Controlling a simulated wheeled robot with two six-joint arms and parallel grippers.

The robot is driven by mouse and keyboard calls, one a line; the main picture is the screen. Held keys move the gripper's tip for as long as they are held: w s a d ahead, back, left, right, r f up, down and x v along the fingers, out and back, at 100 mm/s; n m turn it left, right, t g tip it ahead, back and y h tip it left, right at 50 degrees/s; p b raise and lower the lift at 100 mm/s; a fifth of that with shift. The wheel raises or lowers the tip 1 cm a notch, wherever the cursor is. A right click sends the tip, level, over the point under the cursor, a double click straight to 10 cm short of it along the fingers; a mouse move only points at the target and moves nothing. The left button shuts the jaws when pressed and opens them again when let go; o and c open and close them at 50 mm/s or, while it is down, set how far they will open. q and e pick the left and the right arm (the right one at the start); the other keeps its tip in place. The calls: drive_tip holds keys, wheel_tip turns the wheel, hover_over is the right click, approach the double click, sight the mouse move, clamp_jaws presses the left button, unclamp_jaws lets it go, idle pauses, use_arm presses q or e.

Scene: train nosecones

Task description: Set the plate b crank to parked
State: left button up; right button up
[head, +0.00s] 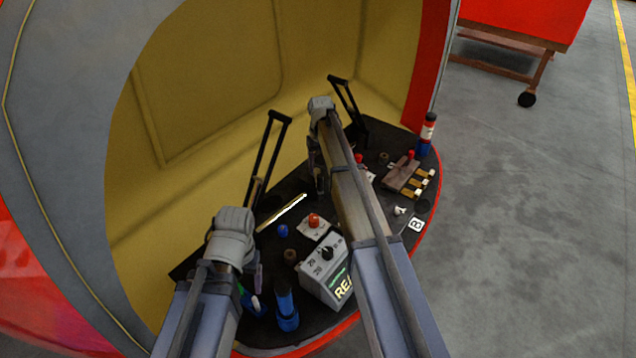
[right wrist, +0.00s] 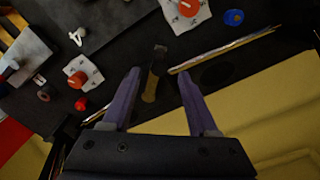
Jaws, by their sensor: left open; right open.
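Two white plates with orange-red turning knobs stand on the black desk. The near plate (head: 313,229) is in the middle and also shows at the top of the right wrist view (right wrist: 190,17). The other plate (right wrist: 78,72) is at left in the right wrist view; in the head view my right arm partly hides it. I cannot read which plate is b or how its crank is set. My right gripper (right wrist: 160,85) is open over the desk, with a dark, yellow-ended bar (right wrist: 153,76) between its fingers, not visibly gripped. My left gripper (head: 250,285) is open, low over the near left desk.
A grey box with a dial (head: 322,268) stands near the front. A blue cylinder (head: 287,305) is left of it. A brown block with a red-knobbed lever (head: 400,177) is at the right, near a white B tile (head: 416,225).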

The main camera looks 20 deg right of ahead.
sight(320, 182)
wheel_tip(320, 182, down, 8)
drive_tip(key=b, duration=0.7)
drive_tip(key=shift+r, duration=0.2)
clamp_jaws()
idle(1.0)
